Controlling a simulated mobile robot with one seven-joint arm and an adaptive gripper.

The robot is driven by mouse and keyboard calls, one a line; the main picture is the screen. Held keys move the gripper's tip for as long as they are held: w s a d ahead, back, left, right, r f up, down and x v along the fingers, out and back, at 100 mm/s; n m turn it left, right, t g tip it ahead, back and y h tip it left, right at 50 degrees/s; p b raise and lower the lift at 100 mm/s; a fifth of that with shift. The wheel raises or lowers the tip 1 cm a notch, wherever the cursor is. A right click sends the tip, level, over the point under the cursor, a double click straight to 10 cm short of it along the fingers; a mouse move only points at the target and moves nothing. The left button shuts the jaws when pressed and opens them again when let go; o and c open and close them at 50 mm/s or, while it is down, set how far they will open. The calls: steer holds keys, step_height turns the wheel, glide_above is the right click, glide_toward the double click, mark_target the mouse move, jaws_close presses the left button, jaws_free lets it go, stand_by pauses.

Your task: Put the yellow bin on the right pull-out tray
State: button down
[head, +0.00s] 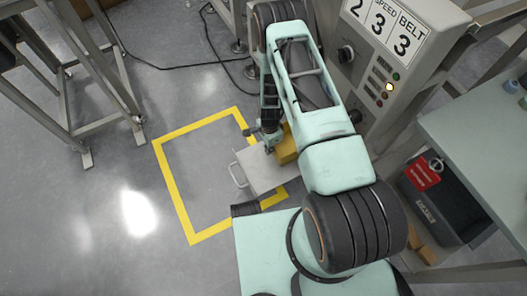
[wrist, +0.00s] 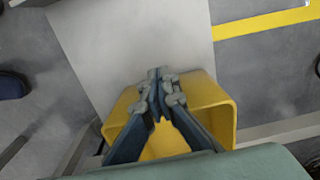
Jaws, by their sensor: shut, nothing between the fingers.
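The yellow bin (head: 287,148) sits at the cabinet end of a pale grey pull-out tray (head: 262,175), partly hidden by my arm in the head view. The tray has a wire handle (head: 235,175) at its outer end. In the wrist view the bin (wrist: 212,95) is below my gripper (wrist: 160,74), and the tray (wrist: 130,35) spreads out beyond it. My fingers are shut with nothing between them and overlap the bin in the picture. I cannot tell whether they touch it. In the head view my gripper (head: 268,142) is beside the bin.
A control cabinet (head: 400,50) with number cards and buttons stands behind the tray. A yellow square (head: 172,180) is marked on the floor, mostly clear. A metal frame (head: 90,80) stands at left. A bench (head: 480,130) with a dark red-labelled box (head: 430,190) below is at right.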

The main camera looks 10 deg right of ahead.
steer(key=shift+d, duration=0.1)
steer(key=shift+w+d+b, duration=0.25)
steer(key=shift+w+d, duration=0.05)
steer(key=shift+d, duration=0.5)
steer(key=shift+w+d+b, duration=0.25)
steer(key=shift+d, duration=0.55)
